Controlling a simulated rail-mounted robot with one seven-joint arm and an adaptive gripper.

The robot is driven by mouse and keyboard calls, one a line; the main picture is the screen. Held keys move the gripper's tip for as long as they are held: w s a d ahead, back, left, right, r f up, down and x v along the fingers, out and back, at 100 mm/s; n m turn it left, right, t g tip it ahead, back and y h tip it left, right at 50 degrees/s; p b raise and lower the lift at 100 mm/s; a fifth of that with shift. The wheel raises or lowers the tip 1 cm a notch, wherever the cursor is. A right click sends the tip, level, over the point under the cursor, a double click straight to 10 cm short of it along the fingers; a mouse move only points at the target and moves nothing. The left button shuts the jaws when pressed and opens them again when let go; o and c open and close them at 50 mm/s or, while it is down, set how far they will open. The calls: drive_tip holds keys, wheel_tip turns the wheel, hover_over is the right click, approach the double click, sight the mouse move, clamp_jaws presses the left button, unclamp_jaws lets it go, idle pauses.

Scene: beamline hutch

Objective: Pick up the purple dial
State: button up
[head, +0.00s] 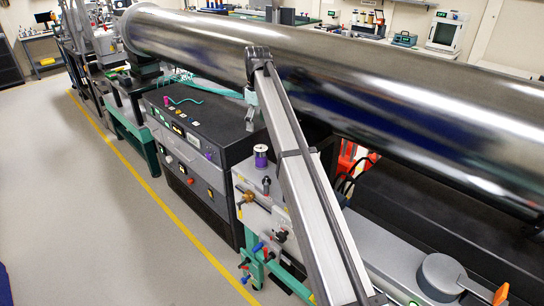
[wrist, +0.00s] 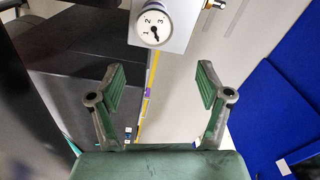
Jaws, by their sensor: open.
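The purple dial (head: 261,156) stands upright on the grey box beside the black cabinet. Its side is purple and its top is pale.
The black cabinet (head: 190,130) carries several small coloured knobs. Brass and coloured valves (head: 247,197) stick out from the grey box's front. A large shiny pipe (head: 330,75) runs behind and above. The floor (head: 90,200) in front, with its yellow line, is clear.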

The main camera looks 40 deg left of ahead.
sight(261, 148)
drive_tip(key=f+p, duration=0.1)
drive_tip(key=f, duration=0.2)
drive_tip(key=f+p, duration=0.1)
drive_tip(key=f, duration=0.3)
drive_tip(key=f+p, duration=0.1)
drive_tip(key=f, duration=0.2)
drive_tip(key=shift+w+d+f, duration=0.3)
drive_tip(key=shift+w+d, duration=0.05)
drive_tip(key=shift+w, duration=0.05)
drive_tip(key=shift+d+f+p, duration=0.1)
drive_tip(key=shift+f+p, duration=1.05)
drive_tip(key=shift+f, duration=1.55)
drive_tip(key=c, duration=1.2)
